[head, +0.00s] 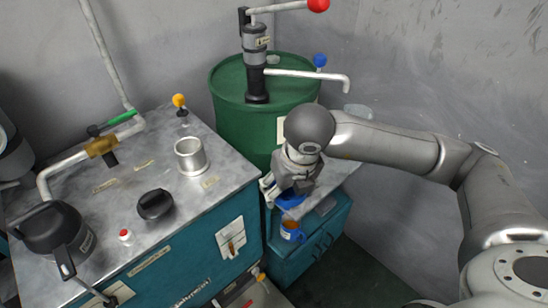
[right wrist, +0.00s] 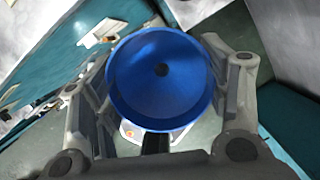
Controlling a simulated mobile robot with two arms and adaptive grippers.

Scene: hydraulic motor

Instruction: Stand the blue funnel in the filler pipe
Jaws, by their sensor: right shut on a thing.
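The blue funnel (head: 290,200) is in my right gripper (head: 282,187), above the low teal cabinet to the right of the workbench. In the right wrist view the funnel (right wrist: 160,75) shows its wide mouth and dark centre hole, with a finger on each side. Its spout is hidden below the cone. An open, upright metal pipe stub (head: 190,157), which looks like the filler pipe, stands on the grey bench top, left of and apart from the funnel. A black cap (head: 155,205) lies on the bench in front of it. My left gripper is not in view.
A green drum (head: 234,110) with a hand pump (head: 256,60) stands behind. A blue mug (head: 291,231) is below the right gripper. A yellow knob (head: 179,100), a brass valve (head: 101,147) and a black can (head: 52,228) are on the bench.

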